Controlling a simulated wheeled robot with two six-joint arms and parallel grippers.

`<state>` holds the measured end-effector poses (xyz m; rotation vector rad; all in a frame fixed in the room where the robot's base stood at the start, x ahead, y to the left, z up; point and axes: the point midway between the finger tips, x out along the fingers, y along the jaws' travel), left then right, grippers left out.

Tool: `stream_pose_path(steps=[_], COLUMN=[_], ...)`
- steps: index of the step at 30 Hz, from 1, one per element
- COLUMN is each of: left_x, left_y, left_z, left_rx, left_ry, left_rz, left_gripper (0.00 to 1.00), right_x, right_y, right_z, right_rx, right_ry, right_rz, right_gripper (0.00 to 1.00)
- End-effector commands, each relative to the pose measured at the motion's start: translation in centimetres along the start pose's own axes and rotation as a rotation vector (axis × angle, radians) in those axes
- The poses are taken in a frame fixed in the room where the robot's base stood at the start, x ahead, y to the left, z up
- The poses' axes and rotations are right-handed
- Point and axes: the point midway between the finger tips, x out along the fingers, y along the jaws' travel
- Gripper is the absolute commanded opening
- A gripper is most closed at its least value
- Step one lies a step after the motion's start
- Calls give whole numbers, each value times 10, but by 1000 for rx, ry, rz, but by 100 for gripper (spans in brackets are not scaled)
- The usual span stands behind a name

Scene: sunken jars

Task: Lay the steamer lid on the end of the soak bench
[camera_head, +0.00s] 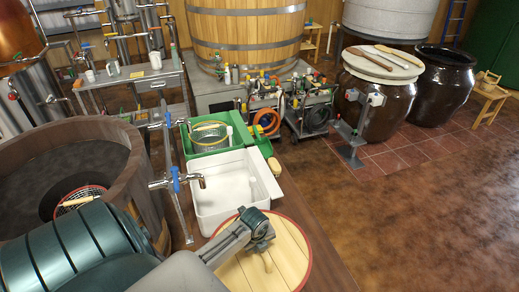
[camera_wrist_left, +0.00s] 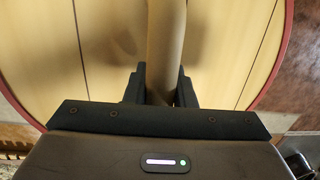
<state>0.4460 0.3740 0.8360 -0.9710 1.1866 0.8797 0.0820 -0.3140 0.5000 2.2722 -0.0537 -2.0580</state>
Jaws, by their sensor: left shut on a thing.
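The steamer lid (camera_head: 292,262) is a round pale wooden disc with a red rim and a raised handle, at the lower middle of the head view. My left gripper (camera_head: 264,240) is over it, shut on its handle. In the left wrist view the handle (camera_wrist_left: 166,45) stands between the two fingers of my left gripper (camera_wrist_left: 161,85), with the lid (camera_wrist_left: 112,50) filling the background. The lid lies over the near end of the brown soak bench (camera_head: 318,222); I cannot tell whether it touches the bench. My right gripper is not in view.
A white sink (camera_head: 228,212) with a tap (camera_head: 190,181) stands just behind the lid. A scrub brush (camera_head: 274,166) lies on its right edge. A green crate (camera_head: 200,152) with a wire basket is farther back. A big wooden tub (camera_head: 135,160) is at left. Open floor (camera_head: 420,220) lies right.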

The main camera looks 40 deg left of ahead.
Motion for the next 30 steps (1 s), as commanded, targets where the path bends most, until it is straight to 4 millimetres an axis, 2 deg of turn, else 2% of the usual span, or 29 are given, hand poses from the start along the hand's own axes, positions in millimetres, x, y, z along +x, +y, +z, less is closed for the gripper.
stream_pose_path(steps=[1,3,17,24,30], left_x=[15,26,93,119,132], left_y=[1,3,12,16,17], left_z=[-1,-2,-9,-12,-13], left_rx=[1,1,0,0,0], left_ry=[-1,-2,-1,-1,-1], left_rz=[-3,-3,-2,-2,-2], left_gripper=[0,0,0,0,0], right_x=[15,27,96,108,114], right_y=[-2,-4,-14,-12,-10], right_z=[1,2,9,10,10], right_rx=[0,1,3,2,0], right_ry=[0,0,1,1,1], right_rz=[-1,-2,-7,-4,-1], right_gripper=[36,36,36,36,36])
